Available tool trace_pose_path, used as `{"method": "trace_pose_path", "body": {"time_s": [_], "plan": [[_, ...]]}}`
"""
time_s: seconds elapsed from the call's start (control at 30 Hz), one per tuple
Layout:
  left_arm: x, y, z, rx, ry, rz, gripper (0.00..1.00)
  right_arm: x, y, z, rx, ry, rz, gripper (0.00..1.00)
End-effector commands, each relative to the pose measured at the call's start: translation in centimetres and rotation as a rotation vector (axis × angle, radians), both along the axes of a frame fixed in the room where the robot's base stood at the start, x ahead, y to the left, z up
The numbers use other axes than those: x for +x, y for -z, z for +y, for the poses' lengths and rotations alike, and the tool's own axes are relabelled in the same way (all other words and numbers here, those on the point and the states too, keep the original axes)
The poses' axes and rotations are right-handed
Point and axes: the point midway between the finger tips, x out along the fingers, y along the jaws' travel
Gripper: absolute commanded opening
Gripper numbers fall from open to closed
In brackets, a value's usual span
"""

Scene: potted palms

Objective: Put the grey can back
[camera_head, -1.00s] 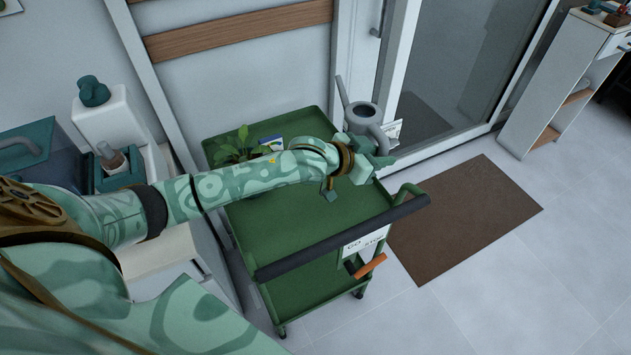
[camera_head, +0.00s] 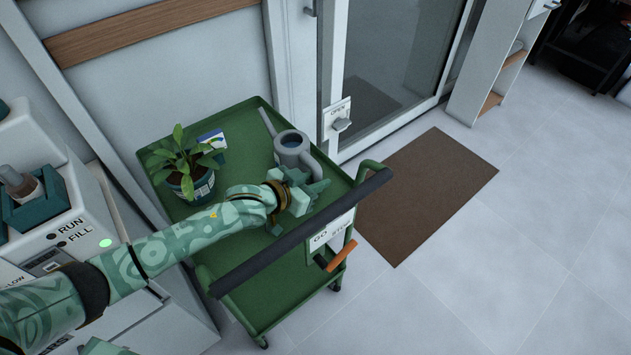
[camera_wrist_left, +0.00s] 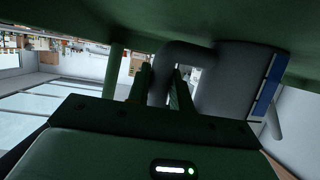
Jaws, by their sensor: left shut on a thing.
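The grey can (camera_head: 292,150) is a watering can with a long spout pointing to the back left and a handle toward the front right. It stands upright over the right part of the green cart's top (camera_head: 235,118). My left gripper (camera_head: 312,188) is at the handle side of the can. In the left wrist view the grey can (camera_wrist_left: 232,75) shows upside down against the green top, and the fingers are shut on its handle (camera_wrist_left: 161,80). It appears to touch the cart top. My right gripper is not in view.
A potted plant (camera_head: 190,183) stands on the cart's left, with a small picture card (camera_head: 212,140) behind it. The cart's black push bar (camera_head: 300,232) runs along the front. A brown mat (camera_head: 425,195) lies right of the cart. A white machine (camera_head: 70,225) stands left.

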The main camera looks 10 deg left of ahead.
Motion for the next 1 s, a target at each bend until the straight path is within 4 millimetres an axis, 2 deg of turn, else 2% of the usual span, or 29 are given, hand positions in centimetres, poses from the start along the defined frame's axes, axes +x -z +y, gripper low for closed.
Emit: {"method": "trace_pose_path", "body": {"time_s": [0.3, 0.33, 0.4, 0.77, 0.87, 1.0], "plan": [[0.1, 0.0, 0.0, -0.001, -0.001, -0.003, 0.00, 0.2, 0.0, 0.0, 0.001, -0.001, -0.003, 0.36], [0.0, 0.2, 0.0, -0.001, -0.001, -0.001, 0.24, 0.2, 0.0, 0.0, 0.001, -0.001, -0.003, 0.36], [0.0, 0.1, 0.0, -0.001, -0.001, -0.001, 0.43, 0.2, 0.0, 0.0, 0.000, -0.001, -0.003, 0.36], [-0.1, -0.4, 0.2, -0.001, -0.001, -0.001, 0.43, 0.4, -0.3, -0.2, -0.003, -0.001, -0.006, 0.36], [-1.3, -1.2, 1.0, 0.000, -0.002, -0.001, 0.43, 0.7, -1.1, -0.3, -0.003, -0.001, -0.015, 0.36], [-3.9, -2.7, 2.7, 0.000, -0.002, -0.001, 0.43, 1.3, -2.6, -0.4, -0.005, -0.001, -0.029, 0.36]]}}
